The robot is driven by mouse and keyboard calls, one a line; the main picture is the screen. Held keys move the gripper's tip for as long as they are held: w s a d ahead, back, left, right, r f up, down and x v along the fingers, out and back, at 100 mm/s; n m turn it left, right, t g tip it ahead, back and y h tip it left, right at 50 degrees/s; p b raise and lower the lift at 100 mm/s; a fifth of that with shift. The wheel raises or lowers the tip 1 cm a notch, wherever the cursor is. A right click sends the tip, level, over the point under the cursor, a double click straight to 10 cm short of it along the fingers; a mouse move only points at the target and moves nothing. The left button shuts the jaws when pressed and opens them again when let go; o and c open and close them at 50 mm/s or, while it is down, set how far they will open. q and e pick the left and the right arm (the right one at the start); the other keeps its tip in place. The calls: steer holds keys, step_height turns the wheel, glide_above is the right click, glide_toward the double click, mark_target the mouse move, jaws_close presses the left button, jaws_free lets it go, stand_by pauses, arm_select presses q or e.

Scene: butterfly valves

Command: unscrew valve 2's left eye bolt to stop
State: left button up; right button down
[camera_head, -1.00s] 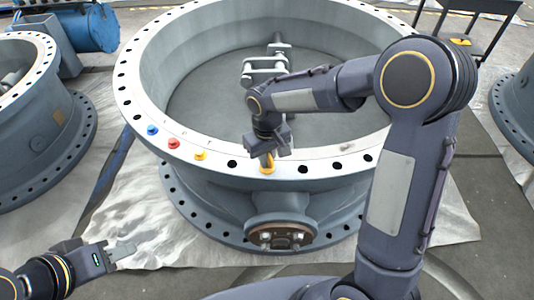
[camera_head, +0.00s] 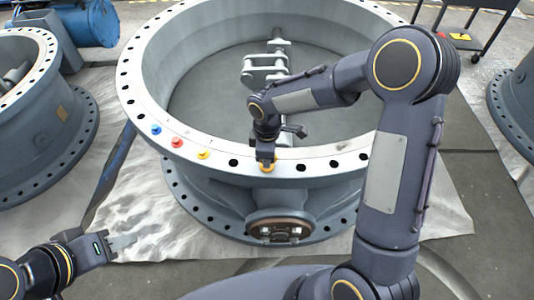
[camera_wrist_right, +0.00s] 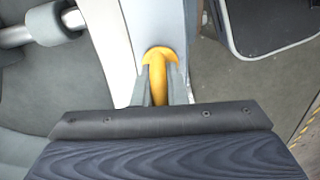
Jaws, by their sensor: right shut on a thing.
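Valve 2 (camera_head: 135,108) is the large grey ring body with a pale drilled flange in the middle of the head view. A yellow eye bolt (camera_head: 267,168) stands in the near part of its flange; it also shows in the right wrist view (camera_wrist_right: 158,70). My right gripper (camera_head: 266,158) is above the flange with its fingers shut on this eye bolt. In the right wrist view the fingers (camera_wrist_right: 159,88) lie on both sides of the yellow shank, and the bolt's lower end is hidden. My left gripper (camera_head: 122,243) is empty at the lower left, over the floor sheet; its jaw opening is unclear.
Blue (camera_head: 156,130), red (camera_head: 177,143) and yellow (camera_head: 203,155) buttons sit on the flange left of the bolt. Another valve (camera_head: 40,130) stands at the left, and part of one at the right edge (camera_head: 515,105). A dark cart (camera_head: 465,40) is at the back right.

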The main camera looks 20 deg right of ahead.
steer(key=n+p, duration=0.2)
steer(key=n, duration=0.3)
steer(key=shift+r+n, duration=0.1)
steer(key=shift+n, duration=0.2)
steer(key=n+p, duration=0.3)
steer(key=n, duration=0.2)
steer(key=shift+n, duration=0.3)
steer(key=n+p, duration=0.3)
steer(key=n, duration=0.3)
steer(key=n+p, duration=0.2)
steer(key=n, duration=0.3)
steer(key=shift+w, duration=0.1)
steer(key=c, duration=1.5)
jaws_free()
steer(key=shift+o, duration=0.2)
